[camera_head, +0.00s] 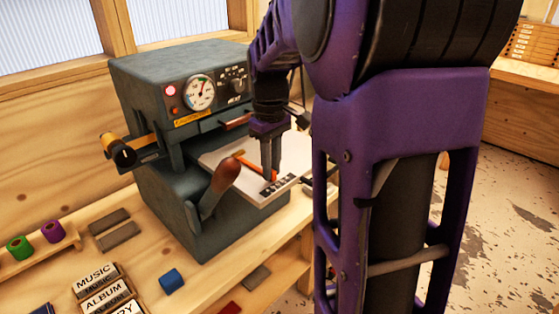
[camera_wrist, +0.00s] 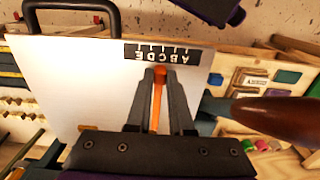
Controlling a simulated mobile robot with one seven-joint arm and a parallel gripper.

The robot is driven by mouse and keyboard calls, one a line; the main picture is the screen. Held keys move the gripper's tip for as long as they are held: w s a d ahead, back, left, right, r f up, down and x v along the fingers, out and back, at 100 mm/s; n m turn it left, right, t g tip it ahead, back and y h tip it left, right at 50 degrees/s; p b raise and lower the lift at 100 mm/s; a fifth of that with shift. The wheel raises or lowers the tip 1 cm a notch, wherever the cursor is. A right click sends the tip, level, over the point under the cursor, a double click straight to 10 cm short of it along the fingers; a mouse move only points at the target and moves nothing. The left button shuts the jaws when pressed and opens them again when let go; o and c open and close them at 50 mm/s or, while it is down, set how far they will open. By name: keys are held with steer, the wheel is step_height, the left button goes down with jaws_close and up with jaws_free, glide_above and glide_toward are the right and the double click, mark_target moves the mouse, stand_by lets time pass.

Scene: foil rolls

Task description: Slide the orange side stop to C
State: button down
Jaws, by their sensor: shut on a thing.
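The orange side stop (camera_head: 250,164) is a thin bar lying across the white plate (camera_head: 222,152) of the dark grey press (camera_head: 180,110). My gripper (camera_head: 270,176) points down at the stop's near end. In the wrist view my gripper (camera_wrist: 161,80) is shut on the orange stop (camera_wrist: 158,100), with a finger on each side of it. A dark scale strip (camera_wrist: 200,55) with the letters A to E lies just beyond the stop's tip, upside down in this view. The tip points near the middle of the letters, around C; the exact mark is hard to read.
A lever with a brown wooden handle (camera_head: 225,175) stands close to the left of my gripper; it also shows in the wrist view (camera_wrist: 275,112). Foil rolls (camera_head: 52,231), a blue block (camera_head: 172,279) and word blocks (camera_head: 98,282) are on the wooden bench.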

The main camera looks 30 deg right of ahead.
steer(key=c, duration=0.8)
jaws_free()
steer(key=shift+a, duration=0.1)
steer(key=shift+r, duration=0.15)
step_height(320, 180, up, 17)
steer(key=p, duration=0.1)
steer(key=shift+w+r, duration=0.1)
